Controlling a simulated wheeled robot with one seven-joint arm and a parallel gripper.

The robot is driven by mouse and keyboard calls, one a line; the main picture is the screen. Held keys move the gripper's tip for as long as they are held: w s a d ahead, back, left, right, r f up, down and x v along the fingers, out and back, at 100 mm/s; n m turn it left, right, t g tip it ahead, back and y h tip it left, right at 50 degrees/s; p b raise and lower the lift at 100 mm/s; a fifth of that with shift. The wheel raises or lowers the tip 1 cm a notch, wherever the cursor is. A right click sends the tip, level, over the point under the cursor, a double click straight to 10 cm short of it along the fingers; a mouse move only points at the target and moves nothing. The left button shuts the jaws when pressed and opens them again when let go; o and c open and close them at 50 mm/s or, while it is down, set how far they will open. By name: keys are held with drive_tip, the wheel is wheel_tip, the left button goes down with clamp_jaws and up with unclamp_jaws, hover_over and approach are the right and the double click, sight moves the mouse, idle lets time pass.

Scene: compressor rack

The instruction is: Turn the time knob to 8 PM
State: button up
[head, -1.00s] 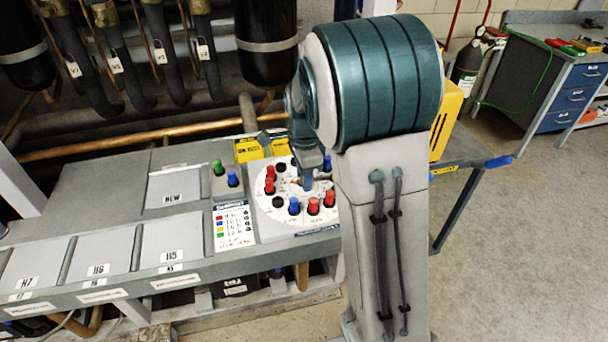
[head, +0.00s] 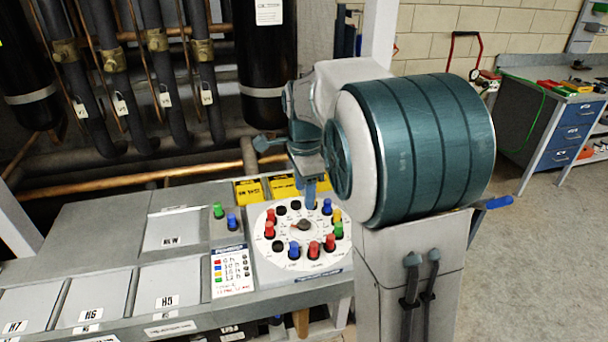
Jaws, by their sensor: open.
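The white round dial panel (head: 278,252) on the bench has a ring of red, blue, black, yellow and green pegs. The time knob appears to be the small dark knob with a red mark (head: 303,225) at the dial's centre. Its pointer setting and the printed labels are too small to read. My gripper (head: 310,196) points down over the dial's upper right part, just beyond the knob in the picture. It is open, with nothing seen between its fingers. Whether it touches any peg cannot be told.
A green peg (head: 218,210) and a blue peg (head: 232,221) stand left of the dial, above a colour legend card (head: 232,270). Yellow labelled blocks (head: 249,190) lie behind the dial. Pipes and black cylinders fill the back. Open floor lies right, before a workbench (head: 545,115).

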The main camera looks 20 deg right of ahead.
wheel_tip(320, 180, up, 4)
drive_tip(key=shift+r, duration=0.25)
drive_tip(key=s+f+n+t, duration=0.1)
drive_tip(key=s+f+n, duration=0.2)
drive_tip(key=s+n, duration=0.5)
drive_tip(key=s+f+n+t, duration=0.2)
drive_tip(key=s+f+n, duration=0.1)
drive_tip(key=s+n, duration=0.6)
drive_tip(key=s, duration=0.4)
drive_tip(key=shift+s+a+n, duration=0.2)
drive_tip(key=shift+n, duration=0.1)
drive_tip(key=c, duration=0.3)
drive_tip(key=shift+a, duration=0.1)
drive_tip(key=shift+c, duration=0.2)
